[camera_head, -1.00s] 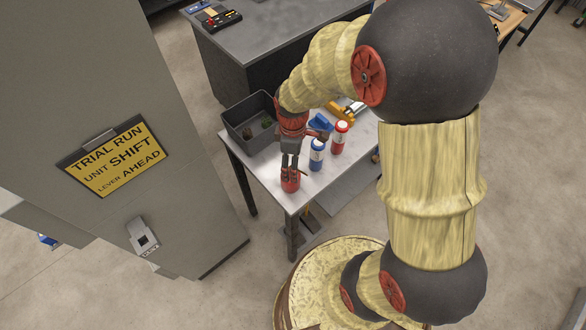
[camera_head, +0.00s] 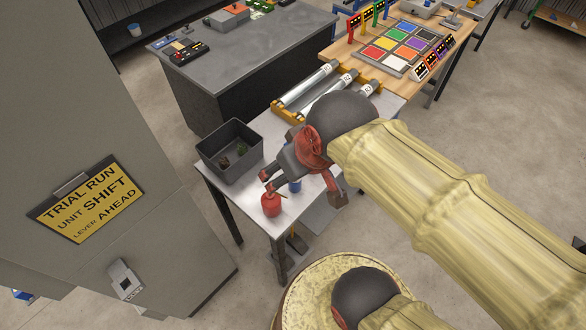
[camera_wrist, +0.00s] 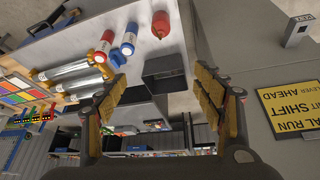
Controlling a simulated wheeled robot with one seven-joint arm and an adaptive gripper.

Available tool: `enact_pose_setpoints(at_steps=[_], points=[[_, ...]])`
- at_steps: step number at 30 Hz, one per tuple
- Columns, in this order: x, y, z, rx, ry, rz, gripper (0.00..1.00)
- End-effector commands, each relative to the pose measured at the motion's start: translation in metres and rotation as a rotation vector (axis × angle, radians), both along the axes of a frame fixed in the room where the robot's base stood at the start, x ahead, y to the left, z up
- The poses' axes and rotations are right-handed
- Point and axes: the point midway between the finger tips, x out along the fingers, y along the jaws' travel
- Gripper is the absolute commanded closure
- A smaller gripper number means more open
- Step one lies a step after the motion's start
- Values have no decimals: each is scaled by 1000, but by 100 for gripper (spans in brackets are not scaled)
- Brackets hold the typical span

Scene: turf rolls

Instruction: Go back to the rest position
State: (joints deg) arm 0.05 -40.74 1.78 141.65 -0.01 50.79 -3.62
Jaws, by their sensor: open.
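My gripper (camera_head: 303,190) is open and empty above the front part of the white table (camera_head: 238,204). Its two fingers are spread wide in the wrist view (camera_wrist: 160,82), with nothing between them but the scene behind. In the head view my arm reaches in from the lower right and covers part of the table. A small red rounded item (camera_head: 271,204) stands near the table's front edge and shows in the wrist view (camera_wrist: 160,24). A blue-and-white bottle (camera_wrist: 129,40) is beside it, mostly hidden by my gripper in the head view.
A dark grey bin (camera_head: 232,151) with small items inside stands on the table's left. Silver cylinders (camera_head: 308,84) lie in a yellow rack behind. A red bottle (camera_wrist: 104,45) shows in the wrist view. A grey cabinet with a yellow sign (camera_head: 88,199) fills the left.

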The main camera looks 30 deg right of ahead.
Motion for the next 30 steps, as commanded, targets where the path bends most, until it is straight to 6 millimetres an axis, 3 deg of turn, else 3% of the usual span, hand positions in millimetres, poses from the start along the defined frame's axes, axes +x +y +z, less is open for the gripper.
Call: enact_pose_setpoints(at_steps=[4, 16, 30], points=[[-12, 0, 7, 28, -28, -51, 32], [-12, 0, 2, 30, -29, -56, 32], [-12, 0, -81, 29, -28, -56, 32]])
